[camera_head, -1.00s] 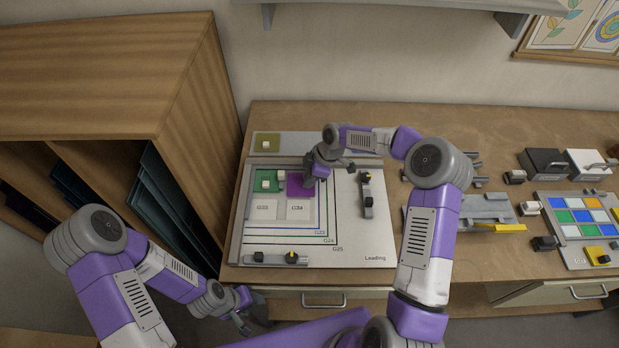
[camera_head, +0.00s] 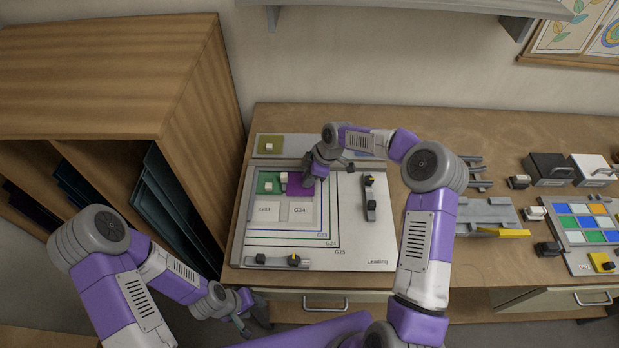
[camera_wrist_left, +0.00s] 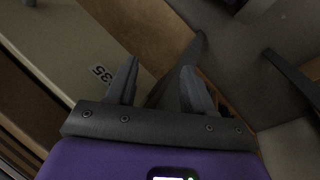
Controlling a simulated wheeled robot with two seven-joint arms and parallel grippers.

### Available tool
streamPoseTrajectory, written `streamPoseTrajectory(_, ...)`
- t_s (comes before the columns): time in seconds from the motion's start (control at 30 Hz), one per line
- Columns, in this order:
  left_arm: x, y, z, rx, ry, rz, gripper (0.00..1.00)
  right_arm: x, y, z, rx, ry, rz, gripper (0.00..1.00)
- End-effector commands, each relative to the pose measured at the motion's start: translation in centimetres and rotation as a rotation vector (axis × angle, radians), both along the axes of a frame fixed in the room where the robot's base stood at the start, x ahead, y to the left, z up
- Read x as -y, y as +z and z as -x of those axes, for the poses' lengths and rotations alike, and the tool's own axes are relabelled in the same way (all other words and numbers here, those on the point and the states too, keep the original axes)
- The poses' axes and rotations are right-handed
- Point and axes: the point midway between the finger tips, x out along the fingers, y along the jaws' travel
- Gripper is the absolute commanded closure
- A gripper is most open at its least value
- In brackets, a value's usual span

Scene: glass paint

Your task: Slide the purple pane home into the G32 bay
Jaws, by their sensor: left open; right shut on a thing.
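The purple pane (camera_head: 296,188) lies at the upper right of the bay grid on the white loading board (camera_head: 368,238), beside the green pane (camera_head: 263,189). My right gripper (camera_head: 311,180) reaches down over the purple pane's right part and is shut on it, hiding that part. No G32 label is readable; the purple pane lies above the G34 bay (camera_head: 299,210). I cannot tell whether the pane is fully seated. My left gripper (camera_head: 246,318) is open and empty, low in front of the bench; its spread fingers show in the left wrist view (camera_wrist_left: 158,75).
The G33 bay (camera_head: 266,210) is empty. Dark clamps stand on the board's right side (camera_head: 369,200) and front bar (camera_head: 275,262). An olive pane (camera_head: 269,144) lies behind. A wooden rack (camera_head: 195,100) stands left; a coloured pane panel (camera_head: 583,232) lies right.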

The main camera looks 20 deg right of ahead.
Motion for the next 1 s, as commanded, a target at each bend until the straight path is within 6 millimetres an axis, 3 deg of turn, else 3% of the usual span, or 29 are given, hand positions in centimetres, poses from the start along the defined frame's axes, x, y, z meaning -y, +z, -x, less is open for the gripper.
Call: streamPoseTrajectory(1.0,-0.01,-0.44,0.00,0.000,0.000,0.000,0.48,-0.61,0.02,-0.76,0.003,0.001,-0.001,1.00)
